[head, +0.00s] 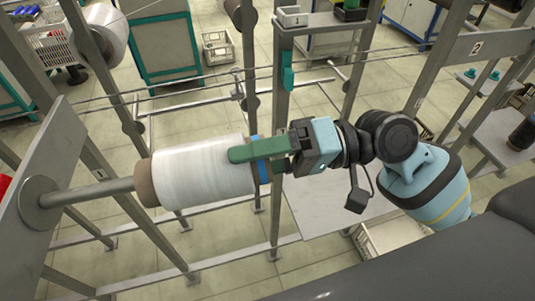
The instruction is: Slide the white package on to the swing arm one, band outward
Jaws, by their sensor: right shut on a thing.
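The white package (205,173) lies level on its side, with a brown core end (146,184) at left and a blue band (264,172) at right. The swing arm's grey rod (95,192) comes from a round flange at left and meets the left core end; how deep it goes inside is hidden. The band faces away from the flange. My right gripper (252,159) is shut on the package's right end near the band, its green fingers over the edge. My left gripper is not in view.
A plate marked 2 (476,47) stands at upper right. Grey frame posts (277,150) rise behind the package. Another white package (105,32) sits at upper left.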

